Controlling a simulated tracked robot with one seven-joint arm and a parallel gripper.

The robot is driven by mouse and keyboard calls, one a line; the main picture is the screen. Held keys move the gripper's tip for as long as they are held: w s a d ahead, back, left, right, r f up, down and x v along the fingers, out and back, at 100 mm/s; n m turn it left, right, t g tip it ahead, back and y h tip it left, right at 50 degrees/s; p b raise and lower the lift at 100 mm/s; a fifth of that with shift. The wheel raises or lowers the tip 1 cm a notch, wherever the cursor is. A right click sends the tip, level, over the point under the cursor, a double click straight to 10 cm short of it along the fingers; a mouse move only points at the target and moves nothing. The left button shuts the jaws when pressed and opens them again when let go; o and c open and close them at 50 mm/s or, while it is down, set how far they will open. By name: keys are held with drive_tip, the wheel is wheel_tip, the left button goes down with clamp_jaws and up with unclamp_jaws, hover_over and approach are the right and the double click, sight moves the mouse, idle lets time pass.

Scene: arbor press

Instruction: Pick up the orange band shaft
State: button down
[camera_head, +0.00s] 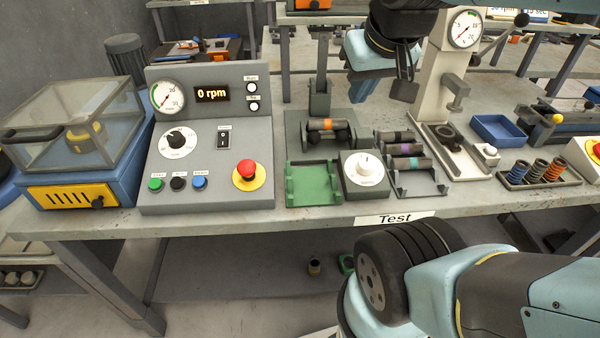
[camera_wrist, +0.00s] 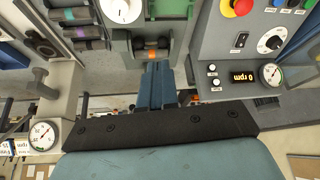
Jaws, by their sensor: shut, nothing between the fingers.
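The orange band shaft (camera_head: 327,124) is a dark cylinder lying across a grey fixture (camera_head: 296,126) at the back of the bench. In the wrist view its orange band (camera_wrist: 152,54) shows just beyond my fingertips, and part of the shaft is hard to make out. My gripper (camera_head: 404,92) hangs above and to the right of the shaft in the head view, apart from it. In the wrist view the two fingers (camera_wrist: 156,66) are together, with nothing between them.
A rack (camera_head: 420,190) right of the shaft holds purple and teal banded shafts. A green tray (camera_head: 310,190) and white dial box (camera_head: 365,175) are in front. The control panel (camera_head: 200,170) stands left; the press column (camera_head: 432,75) stands right.

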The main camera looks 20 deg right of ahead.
drive_tip(key=c, duration=1.8)
unclamp_jaws()
drive_tip(key=shift+c, duration=0.2)
drive_tip(key=shift+o, duration=1.5)
drive_tip(key=shift+w, duration=0.35)
drive_tip(key=o, duration=0.8)
drive_tip(key=w+n+g, duration=0.1)
drive_tip(key=w+n, duration=0.1)
drive_tip(key=w, duration=0.1)
drive_tip(key=w+f+n+g+h, duration=0.1)
drive_tip(key=w+n, duration=0.2)
drive_tip(key=w, duration=0.1)
drive_tip(key=w+n+g, duration=0.1)
drive_tip(key=w+n, duration=0.1)
drive_tip(key=w, duration=0.2)
drive_tip(key=shift+d+f+n+h, duration=0.3)
drive_tip(key=shift+d+f+h, duration=0.05)
drive_tip(key=shift+h, duration=0.05)
drive_tip(key=shift+o, duration=0.2)
drive_tip(key=n+g+h, duration=0.3)
drive_tip(key=n, duration=0.5)
approach(326, 120)
drive_tip(key=x, duration=0.4)
drive_tip(key=shift+d+f, duration=0.15)
drive_tip(key=shift+d, duration=0.25)
drive_tip(key=shift+t, duration=0.3)
drive_tip(key=shift+a+x, duration=0.1)
drive_tip(key=shift+x, duration=1.25)
drive_tip(key=shift+a+x, duration=0.15)
drive_tip(key=shift+x, duration=1.2)
